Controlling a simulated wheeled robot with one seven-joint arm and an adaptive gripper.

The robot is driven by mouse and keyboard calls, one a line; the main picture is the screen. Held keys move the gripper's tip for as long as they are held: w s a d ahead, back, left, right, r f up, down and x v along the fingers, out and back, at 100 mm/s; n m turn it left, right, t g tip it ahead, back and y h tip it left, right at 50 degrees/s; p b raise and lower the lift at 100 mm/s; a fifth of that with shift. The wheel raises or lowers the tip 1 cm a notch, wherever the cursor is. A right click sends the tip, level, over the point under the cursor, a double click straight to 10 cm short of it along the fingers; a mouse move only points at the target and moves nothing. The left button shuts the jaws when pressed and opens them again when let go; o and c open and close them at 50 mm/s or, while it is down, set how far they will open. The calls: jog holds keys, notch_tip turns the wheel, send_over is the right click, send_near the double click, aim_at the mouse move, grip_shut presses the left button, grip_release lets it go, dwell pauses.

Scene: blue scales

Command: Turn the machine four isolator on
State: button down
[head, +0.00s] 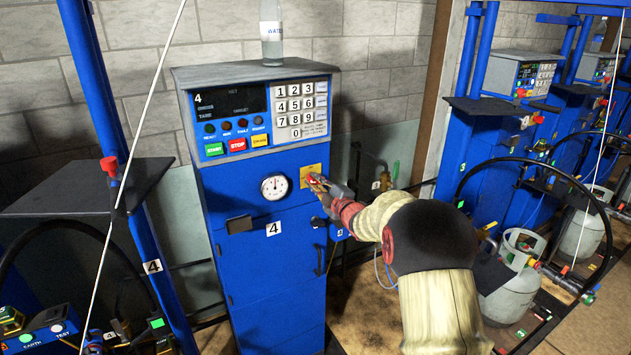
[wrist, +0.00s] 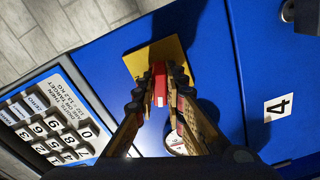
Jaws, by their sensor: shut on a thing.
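Machine four is the blue cabinet (head: 265,255) marked with a 4, in the middle of the head view. Its isolator is a red handle (wrist: 159,82) on a yellow plate (head: 306,171), right of the round gauge. The yellow plate (wrist: 138,62) also shows in the wrist view, behind the fingertips. My gripper (head: 321,184) reaches the isolator from the right. In the wrist view my gripper (wrist: 162,88) has its fingers on both sides of the red handle, shut on it. The fingers hide part of the handle, and its on or off marking cannot be read.
The round gauge (head: 275,187) sits left of the isolator. Above are the keypad (head: 301,104) and the green, red and yellow buttons (head: 238,144). A bottle (head: 271,35) stands on top. A grey gas cylinder (head: 511,275) is at the right. Other blue machines (head: 500,150) stand beyond.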

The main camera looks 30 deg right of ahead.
jog(key=m+p, duration=0.1)
jog(key=m, duration=0.2)
jog(key=shift+m, duration=0.4)
jog(key=m+p, duration=0.2)
jog(key=m, duration=0.1)
jog(key=shift+m, duration=0.3)
jog(key=m+p, duration=0.2)
jog(key=m, duration=0.2)
jog(key=shift+d, duration=0.1)
jog(key=shift+m+p, duration=0.55)
jog(key=shift+m, duration=0.65)
jog(key=shift+f, duration=0.1)
jog(key=c, duration=1.8)
grip_release()
jog(key=shift+c, duration=0.2)
jog(key=shift+s, duration=0.1)
jog(key=s, duration=1.1)
jog(key=shift+s+d, duration=0.25)
jog(key=shift+s, duration=0.15)
